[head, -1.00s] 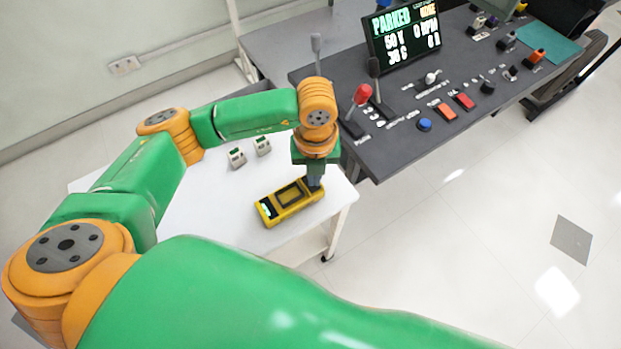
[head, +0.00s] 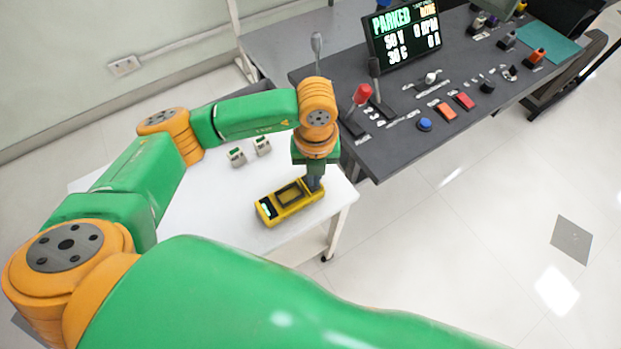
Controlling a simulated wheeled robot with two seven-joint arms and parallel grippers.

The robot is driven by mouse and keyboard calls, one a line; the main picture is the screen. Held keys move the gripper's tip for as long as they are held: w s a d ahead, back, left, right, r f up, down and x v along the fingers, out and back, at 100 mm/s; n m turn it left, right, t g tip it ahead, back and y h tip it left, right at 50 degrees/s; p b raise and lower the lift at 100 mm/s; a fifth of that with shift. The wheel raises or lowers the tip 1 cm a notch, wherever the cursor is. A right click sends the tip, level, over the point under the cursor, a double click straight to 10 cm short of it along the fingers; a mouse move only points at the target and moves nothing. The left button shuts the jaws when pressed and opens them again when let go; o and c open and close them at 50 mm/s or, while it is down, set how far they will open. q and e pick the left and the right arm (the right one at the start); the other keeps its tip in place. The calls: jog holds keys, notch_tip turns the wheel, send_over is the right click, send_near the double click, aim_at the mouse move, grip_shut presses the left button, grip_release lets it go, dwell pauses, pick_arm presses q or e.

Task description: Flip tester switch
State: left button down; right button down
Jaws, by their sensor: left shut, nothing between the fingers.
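The yellow tester (head: 289,202) lies flat on the white table, with a dark panel on top and a small lit patch at its left end. My left gripper (head: 314,185) points down at the tester's right end, shut and empty. Its fingertips are at or just above the tester's top; I cannot tell whether they touch. The switch itself cannot be made out, and the gripper covers that end of the tester. My right gripper is not in view.
The white table (head: 200,205) also holds two small grey-white blocks (head: 237,157) behind the tester. A dark console (head: 390,145) with levers, coloured buttons and a screen (head: 402,36) reading PARKED stands at the right. Open floor lies at the lower right.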

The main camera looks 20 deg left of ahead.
pick_arm(q)
jog(key=shift+f+b, duration=0.75)
jog(key=shift+f, duration=0.15)
notch_tip(320, 180, up, 7)
jog(key=p, duration=0.5)
jog(key=shift+r, duration=0.15)
dwell(0.4)
